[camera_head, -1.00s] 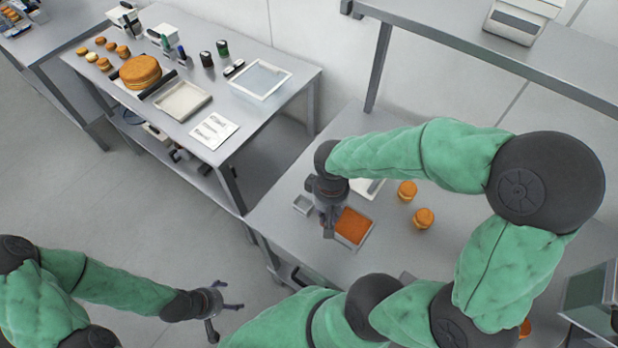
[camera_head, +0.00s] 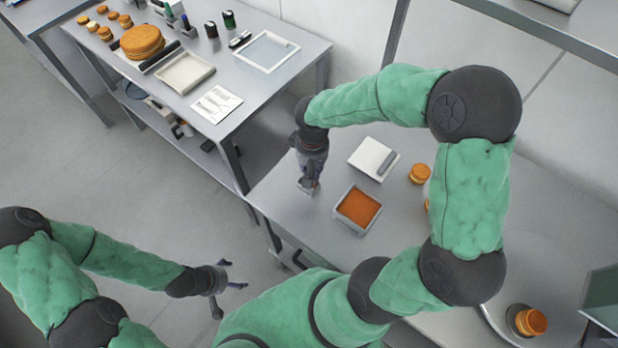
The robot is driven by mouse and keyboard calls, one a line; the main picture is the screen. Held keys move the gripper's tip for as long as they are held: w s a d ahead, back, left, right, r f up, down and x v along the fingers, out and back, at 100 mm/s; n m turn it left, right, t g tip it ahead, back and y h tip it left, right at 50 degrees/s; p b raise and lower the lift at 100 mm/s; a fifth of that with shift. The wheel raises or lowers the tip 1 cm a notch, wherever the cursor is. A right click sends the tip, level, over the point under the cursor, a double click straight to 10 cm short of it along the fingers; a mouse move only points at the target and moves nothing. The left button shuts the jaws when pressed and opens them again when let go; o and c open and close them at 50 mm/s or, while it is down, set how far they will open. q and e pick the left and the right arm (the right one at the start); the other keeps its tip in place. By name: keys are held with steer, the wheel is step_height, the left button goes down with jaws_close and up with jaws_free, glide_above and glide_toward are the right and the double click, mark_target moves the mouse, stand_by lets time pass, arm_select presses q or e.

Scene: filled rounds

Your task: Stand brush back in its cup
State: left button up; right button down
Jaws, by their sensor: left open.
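My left gripper (camera_head: 230,284) is open and empty, low over the floor left of the near table. My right gripper (camera_head: 310,184) points down at the left end of the near table, beside the tray with orange filling (camera_head: 340,220). A small pale edge shows at its fingertips. It may be part of the small square grey cup seen there earlier, now mostly hidden. I cannot make out the brush, nor whether the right fingers hold it.
A white square item with a grey bar (camera_head: 367,157) lies behind the orange tray. Orange rounds (camera_head: 420,173) stand to its right, and another (camera_head: 530,321) is at the lower right. The back table (camera_head: 220,76) holds a large round, trays and dark jars.

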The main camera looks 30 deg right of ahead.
steer(key=shift+w+f+b, duration=0.4)
steer(key=shift+w+f, duration=0.1)
steer(key=shift+f, duration=0.2)
steer(key=shift+w+f+b, duration=0.15)
steer(key=shift+f+b, duration=0.95)
steer(key=shift+f, duration=0.45)
steer(key=shift+f, duration=0.15)
steer(key=c, duration=1.1)
jaws_free()
steer(key=shift+r, duration=0.2)
step_height(320, 180, up, 12)
steer(key=shift+f+p, duration=0.1)
steer(key=shift+p, duration=0.95)
